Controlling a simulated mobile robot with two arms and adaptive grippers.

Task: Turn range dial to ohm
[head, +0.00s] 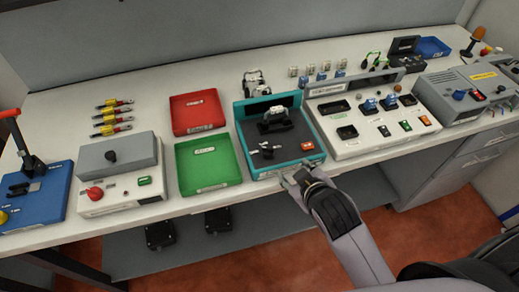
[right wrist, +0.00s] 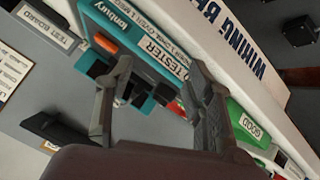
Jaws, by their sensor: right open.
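The teal tester (head: 240,116) stands mid-bench in the head view, with a dark top panel. A small dark knob-like part (head: 267,150) sits on that panel and may be the range dial; its markings are too small to read. An orange-red switch (head: 307,145) is to its right. My right gripper (head: 292,182) is open and empty at the tester's front edge. In the right wrist view my right gripper (right wrist: 160,95) has its fingers spread, with the tester's labelled teal front (right wrist: 135,28) behind them. The dial is not clear there. My left gripper is not in view.
A green tray (head: 208,165) and a red tray (head: 197,112) lie left of the tester. A white panel (head: 362,150) with switches stands close on its right. A grey unit (head: 460,95) is farther right. A grey box (head: 118,155) and a blue base (head: 40,205) are at left.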

